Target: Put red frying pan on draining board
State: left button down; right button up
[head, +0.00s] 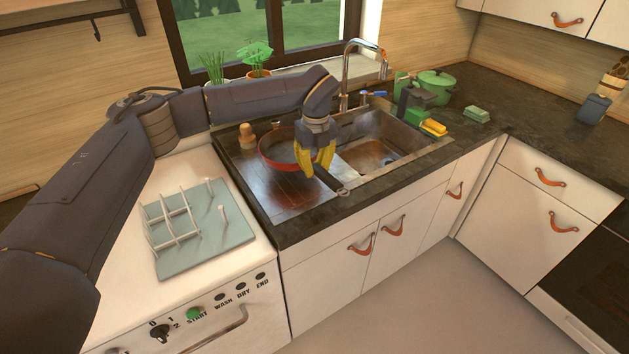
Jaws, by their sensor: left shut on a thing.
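The red frying pan (270,155) is over the draining board (275,195), the ribbed metal part left of the sink basin. Its dark handle (327,179) points toward the front right, with the end near the counter's front edge. My left gripper (317,168), with yellow fingers, reaches down from above and is shut on the pan's handle. The fingers hide part of the handle and the pan's right side. I cannot tell whether the pan touches the board or hangs just above it. My right gripper is not in view.
A wooden-topped brush (247,136) stands behind the pan. The sink basin (375,143) and tap (345,75) are to the right, with a yellow sponge (433,127) and green pot (437,83) beyond. A dish rack (200,228) sits on the left white appliance. The board's front is clear.

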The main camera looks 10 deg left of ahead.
pick_arm(q)
jog(key=shift+f, duration=2.6)
jog(key=c, duration=1.2)
grip_release()
jog(key=shift+c, duration=0.2)
jog(key=r, duration=1.2)
jog(key=shift+s+d, duration=0.15)
jog(key=shift+s, duration=0.15)
